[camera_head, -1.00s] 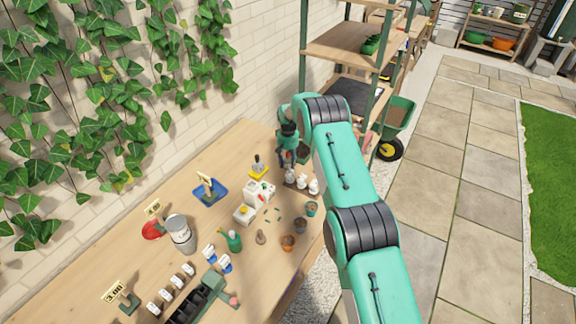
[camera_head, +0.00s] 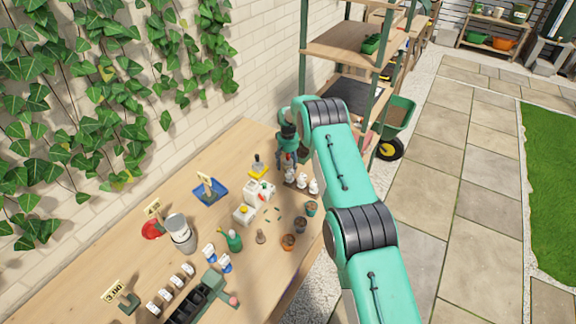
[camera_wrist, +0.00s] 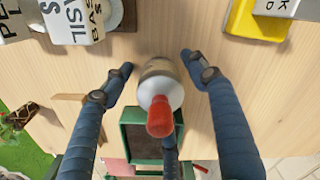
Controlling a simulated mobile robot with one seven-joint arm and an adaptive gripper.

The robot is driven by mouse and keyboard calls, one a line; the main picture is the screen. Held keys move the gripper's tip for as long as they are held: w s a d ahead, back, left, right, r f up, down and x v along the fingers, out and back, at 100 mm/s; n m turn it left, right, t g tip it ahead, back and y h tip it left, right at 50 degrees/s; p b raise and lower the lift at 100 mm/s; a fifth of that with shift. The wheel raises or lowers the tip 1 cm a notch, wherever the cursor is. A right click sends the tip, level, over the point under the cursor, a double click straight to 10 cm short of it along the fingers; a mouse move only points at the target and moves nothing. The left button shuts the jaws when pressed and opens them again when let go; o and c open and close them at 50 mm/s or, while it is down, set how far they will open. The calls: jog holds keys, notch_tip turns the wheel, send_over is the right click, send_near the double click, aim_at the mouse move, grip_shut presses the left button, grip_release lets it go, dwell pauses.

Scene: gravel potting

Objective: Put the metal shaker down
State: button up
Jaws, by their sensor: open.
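A grey, rounded item with a red top (camera_wrist: 161,105), which looks like the metal shaker, stands on the wooden table in the wrist view. My gripper (camera_wrist: 157,66) is open, with blue fingers spread around the item. Gaps show between the item and the left and right fingers. A third finger is partly hidden behind the item. In the head view, my gripper (camera_head: 287,156) is low over the far end of the table, and a bit of red shows between its fingers. The item's base is hidden in the wrist view.
White labelled shakers (camera_head: 301,182) stand close by; they also show in the wrist view (camera_wrist: 75,18). Small pots (camera_head: 300,224) line the table's right edge. A shelf rack (camera_head: 340,48) stands beyond the table.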

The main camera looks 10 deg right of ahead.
aim_at(288, 154)
jog(key=shift+r, duration=0.15)
notch_tip(288, 154, up, 12)
dwell(0.7)
dwell(0.5)
